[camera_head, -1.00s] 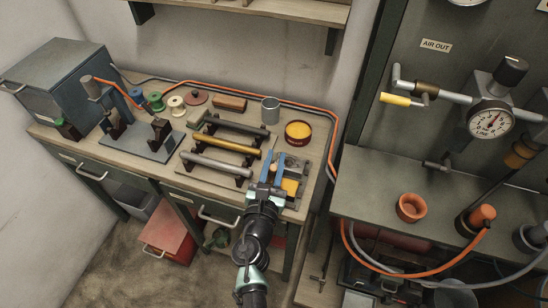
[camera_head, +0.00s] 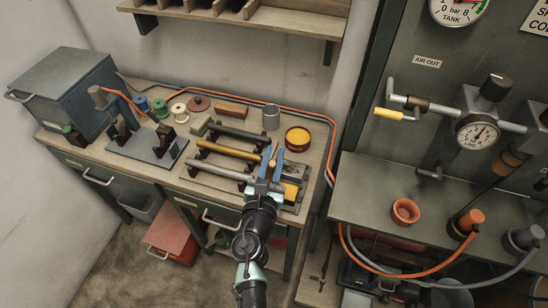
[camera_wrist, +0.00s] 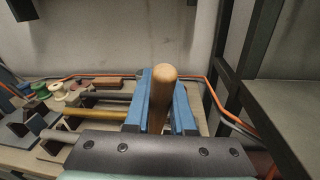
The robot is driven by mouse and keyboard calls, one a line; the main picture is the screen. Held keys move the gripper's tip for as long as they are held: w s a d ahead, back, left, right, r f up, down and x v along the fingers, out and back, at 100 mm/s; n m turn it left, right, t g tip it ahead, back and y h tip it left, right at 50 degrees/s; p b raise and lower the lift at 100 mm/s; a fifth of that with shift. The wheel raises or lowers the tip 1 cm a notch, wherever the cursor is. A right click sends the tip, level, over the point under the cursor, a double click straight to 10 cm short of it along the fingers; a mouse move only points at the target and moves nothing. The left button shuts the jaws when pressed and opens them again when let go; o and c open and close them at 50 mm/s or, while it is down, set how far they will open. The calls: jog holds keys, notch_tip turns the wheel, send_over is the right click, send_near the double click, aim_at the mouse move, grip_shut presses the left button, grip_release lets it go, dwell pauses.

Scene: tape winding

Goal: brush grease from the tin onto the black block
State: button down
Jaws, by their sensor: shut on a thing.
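My gripper (camera_head: 270,168) is at the right end of the bench, beside the row of bars. It is shut on a wooden handle (camera_wrist: 163,88), seemingly the brush; the handle stands nearly upright between the blue fingers (camera_wrist: 163,112) in the wrist view. The handle's top also shows in the head view. Its bristles are hidden.
Several bars, including a yellow one (camera_head: 219,148), lie across stands left of my gripper. A grey cup (camera_head: 271,117) stands behind. Spools (camera_head: 179,111) line the back left. An orange hose (camera_head: 250,99) runs along the bench's back edge. A gauge panel rises at right.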

notch_tip(320, 180, up, 4)
jog(key=p, duration=0.2)
jog(key=shift+f+p, duration=0.2)
jog(key=shift+p, duration=0.1)
